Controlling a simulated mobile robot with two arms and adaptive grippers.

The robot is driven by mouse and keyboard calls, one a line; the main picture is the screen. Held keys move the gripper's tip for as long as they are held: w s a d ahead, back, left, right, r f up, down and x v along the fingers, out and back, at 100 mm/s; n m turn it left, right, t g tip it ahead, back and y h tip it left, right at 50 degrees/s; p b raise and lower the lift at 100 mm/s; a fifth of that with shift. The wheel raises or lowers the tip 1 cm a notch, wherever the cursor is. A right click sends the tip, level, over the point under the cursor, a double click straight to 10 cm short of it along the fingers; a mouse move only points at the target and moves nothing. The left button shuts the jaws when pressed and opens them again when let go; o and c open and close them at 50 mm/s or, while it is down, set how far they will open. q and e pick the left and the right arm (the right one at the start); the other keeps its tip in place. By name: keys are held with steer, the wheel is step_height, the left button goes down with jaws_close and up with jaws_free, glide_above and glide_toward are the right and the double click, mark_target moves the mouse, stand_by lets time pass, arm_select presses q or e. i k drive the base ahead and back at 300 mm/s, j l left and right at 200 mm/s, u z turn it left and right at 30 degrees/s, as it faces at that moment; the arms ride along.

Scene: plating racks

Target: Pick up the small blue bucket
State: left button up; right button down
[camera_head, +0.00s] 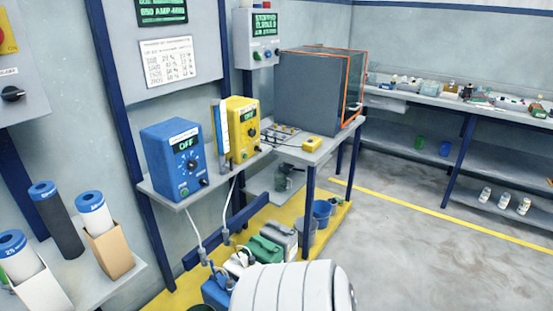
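A blue bucket (322,210) stands on the yellow platform below the grey bench, next to a grey bucket (305,238). Neither of my grippers is in view. Only a white rounded part of my own body shows at the bottom centre, hiding part of the floor.
A grey cabinet with orange edges (315,85) stands on the bench. Jugs, including a green one (266,250), crowd the yellow platform (175,298). Several white bottles stand on the right lower shelf (460,195). The grey floor (420,260) is open at right.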

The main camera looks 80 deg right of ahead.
mark_target(323, 209)
steer(key=z, duration=3)
steer(key=u, duration=0.25)
steer(key=i+l+u, duration=0.45)
steer(key=l+u, duration=0.2)
steer(key=i+l+u, duration=0.15)
steer(key=l+u, duration=0.15)
